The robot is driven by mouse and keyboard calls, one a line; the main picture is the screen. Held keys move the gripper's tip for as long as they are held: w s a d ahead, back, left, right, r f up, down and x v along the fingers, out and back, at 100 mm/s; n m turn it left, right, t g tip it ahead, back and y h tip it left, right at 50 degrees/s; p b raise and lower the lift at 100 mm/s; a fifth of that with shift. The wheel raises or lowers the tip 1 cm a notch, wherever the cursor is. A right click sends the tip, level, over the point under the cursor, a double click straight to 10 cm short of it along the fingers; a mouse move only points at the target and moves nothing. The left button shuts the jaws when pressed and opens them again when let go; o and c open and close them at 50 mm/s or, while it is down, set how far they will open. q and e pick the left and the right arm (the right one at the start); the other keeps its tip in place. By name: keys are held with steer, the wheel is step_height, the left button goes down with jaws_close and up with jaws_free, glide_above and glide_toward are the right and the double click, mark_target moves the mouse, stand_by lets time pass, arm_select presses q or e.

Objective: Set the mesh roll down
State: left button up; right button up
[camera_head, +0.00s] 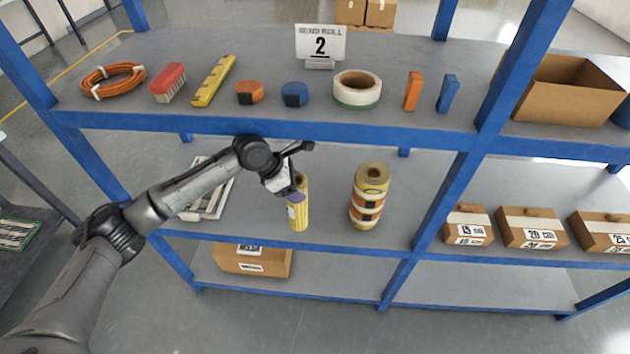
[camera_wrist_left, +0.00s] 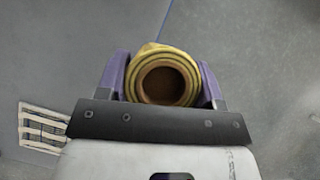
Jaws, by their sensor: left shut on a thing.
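The mesh roll (camera_head: 299,216) is a slim yellow roll with a pale label, upright in my left gripper (camera_head: 296,195) over the middle shelf. In the left wrist view its round end and brown hollow core (camera_wrist_left: 165,83) sit between the two purple fingers, which are shut on it from both sides. Its lower end is close to the shelf's front part; I cannot tell whether it touches the shelf. A thicker roll with yellow, orange and white bands (camera_head: 368,197) stands upright on the same shelf to the right, apart from it. My right gripper is not in view.
The blue-framed rack has an upper shelf (camera_head: 310,105) with tools, tape and a "2" sign (camera_head: 320,43). Flat printed sheets (camera_head: 209,193) lie left on the middle shelf (camera_head: 330,205). Boxes (camera_head: 468,226) stand right. Between the rolls the shelf is bare.

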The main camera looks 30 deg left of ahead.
arm_select(q)
steer(key=w+a+f+b, duration=0.5)
steer(key=w+a+f, duration=0.1)
steer(key=a+f, duration=0.3)
steer(key=shift+a+f+b, duration=0.25)
steer(key=shift+f+b, duration=0.15)
steer(key=shift+f, duration=0.5)
steer(key=shift+w+f, duration=0.1)
steer(key=o, duration=1)
steer(key=shift+c, duration=0.2)
steer(key=o, duration=0.3)
